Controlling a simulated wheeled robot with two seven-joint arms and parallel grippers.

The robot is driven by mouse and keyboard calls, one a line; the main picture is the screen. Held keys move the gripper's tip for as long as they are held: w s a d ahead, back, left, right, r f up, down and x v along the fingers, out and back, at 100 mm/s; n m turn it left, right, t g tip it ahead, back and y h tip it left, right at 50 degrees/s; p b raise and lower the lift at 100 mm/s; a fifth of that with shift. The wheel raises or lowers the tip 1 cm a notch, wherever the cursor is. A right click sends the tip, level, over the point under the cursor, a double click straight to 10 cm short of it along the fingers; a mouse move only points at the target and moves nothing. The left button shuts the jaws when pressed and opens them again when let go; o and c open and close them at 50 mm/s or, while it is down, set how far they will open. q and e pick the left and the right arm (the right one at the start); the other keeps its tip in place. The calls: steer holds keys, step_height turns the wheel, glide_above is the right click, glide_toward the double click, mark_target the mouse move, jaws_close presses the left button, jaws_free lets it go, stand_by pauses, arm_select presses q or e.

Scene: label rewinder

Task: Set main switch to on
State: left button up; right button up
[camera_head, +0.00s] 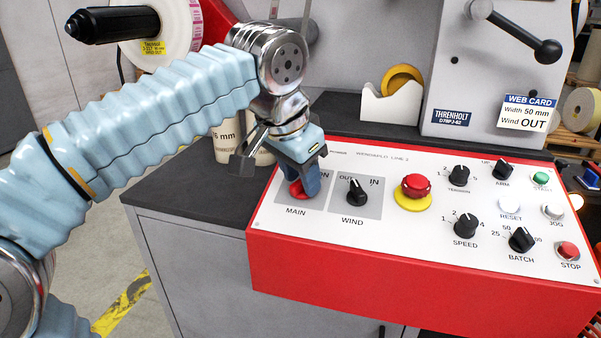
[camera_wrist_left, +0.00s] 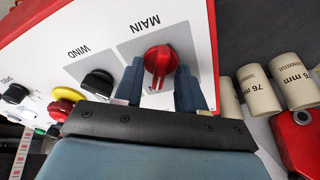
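The red MAIN switch (camera_wrist_left: 160,62) is a round knob with a raised grip bar, on a grey square plate. In the head view the switch (camera_head: 297,189) is mostly hidden by my left gripper (camera_head: 302,183), which points down over it. In the left wrist view the two blue fingers of my left gripper (camera_wrist_left: 160,86) stand apart on either side of the knob, with gaps beside its grip bar. The plate's lettering is mostly covered, so I cannot tell which position the switch is set to. My right gripper is not in view.
The black WIND switch (camera_head: 356,191) sits just right of the MAIN plate. A red emergency button on a yellow ring (camera_head: 414,187) and several knobs are farther right on the panel (camera_head: 440,230). Cardboard cores (camera_head: 228,143) stand behind the gripper.

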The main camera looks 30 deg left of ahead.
arm_select(q)
steer(key=shift+r, duration=0.1)
steer(key=p+v, duration=0.3)
steer(key=v, duration=1)
steer(key=shift+s+r, duration=0.15)
steer(key=shift+r, duration=0.15)
